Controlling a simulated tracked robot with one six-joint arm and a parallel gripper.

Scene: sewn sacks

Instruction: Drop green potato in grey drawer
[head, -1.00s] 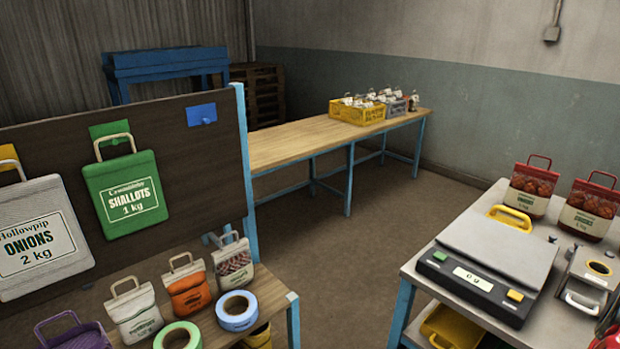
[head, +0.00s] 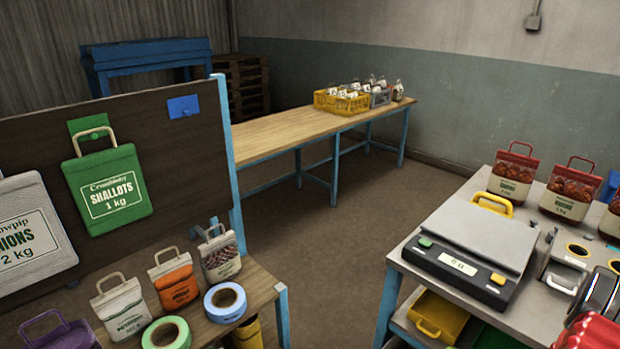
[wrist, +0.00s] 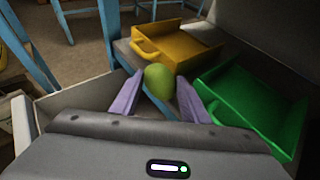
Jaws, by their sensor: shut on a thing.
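In the wrist view my gripper (wrist: 160,77) has two pale purple fingers, closed on a round green potato (wrist: 159,82) between their tips. A pale grey open tray, seemingly the grey drawer (wrist: 78,97), shows its wall left of and below the fingers. The potato appears over or near its far edge; I cannot tell the height. My gripper's grey body hides most of the tray. In the head view the potato and my gripper are not visible.
A yellow drawer (wrist: 190,48) is open beyond the potato, and a green drawer (wrist: 258,105) is open at right. In the head view a scale (head: 470,250) stands on the bench above the yellow drawer (head: 438,316). Sacks stand on the bench at left. Floor between benches is clear.

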